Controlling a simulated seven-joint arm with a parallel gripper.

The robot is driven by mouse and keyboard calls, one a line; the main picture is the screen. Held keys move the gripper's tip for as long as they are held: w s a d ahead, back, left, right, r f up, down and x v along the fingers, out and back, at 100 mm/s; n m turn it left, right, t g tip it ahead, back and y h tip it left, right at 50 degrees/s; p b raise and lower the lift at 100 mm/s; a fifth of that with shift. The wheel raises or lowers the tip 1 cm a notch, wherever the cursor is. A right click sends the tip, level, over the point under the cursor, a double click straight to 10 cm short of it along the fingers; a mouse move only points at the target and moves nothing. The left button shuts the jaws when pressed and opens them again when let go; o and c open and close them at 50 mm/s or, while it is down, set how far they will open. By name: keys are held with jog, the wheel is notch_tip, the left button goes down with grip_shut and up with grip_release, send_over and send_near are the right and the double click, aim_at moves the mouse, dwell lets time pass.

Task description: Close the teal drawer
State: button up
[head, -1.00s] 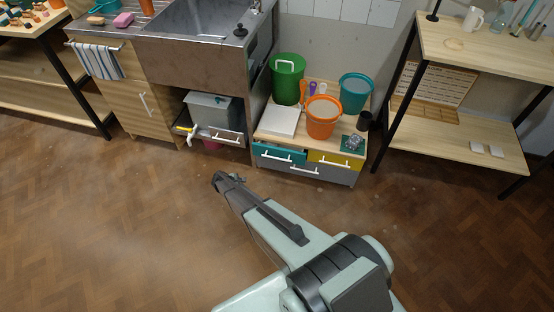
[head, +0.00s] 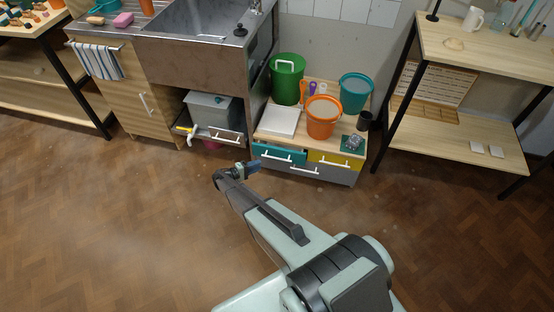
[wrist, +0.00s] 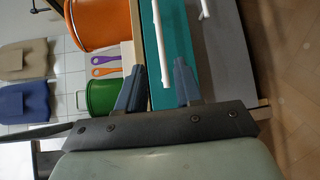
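The teal drawer (head: 279,153) is the upper left drawer of a low wooden-topped cabinet, with a white bar handle. It appears to stand slightly out, with a dark strip behind its front. In the wrist view, the teal front (wrist: 182,45) lies ahead, with its white handle (wrist: 160,45) running lengthwise between my fingers' lines. My gripper (head: 256,166) is just in front of the drawer's left side in the head view. In the wrist view, my gripper (wrist: 159,86) is open, its two fingers apart with nothing held. Contact with the handle cannot be told.
A yellow drawer (head: 336,158) sits right of the teal one, above a wide grey drawer (head: 310,172). A green bucket (head: 287,80), orange bucket (head: 322,118) and white board (head: 281,120) stand on top. The floor in front is clear.

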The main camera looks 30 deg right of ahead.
aim_at(276, 158)
jog(key=d, duration=0.4)
jog(key=d+f, duration=0.1)
jog(key=d, duration=0.8)
jog(key=shift+f, duration=0.4)
jog(key=shift+a, duration=0.1)
grip_shut()
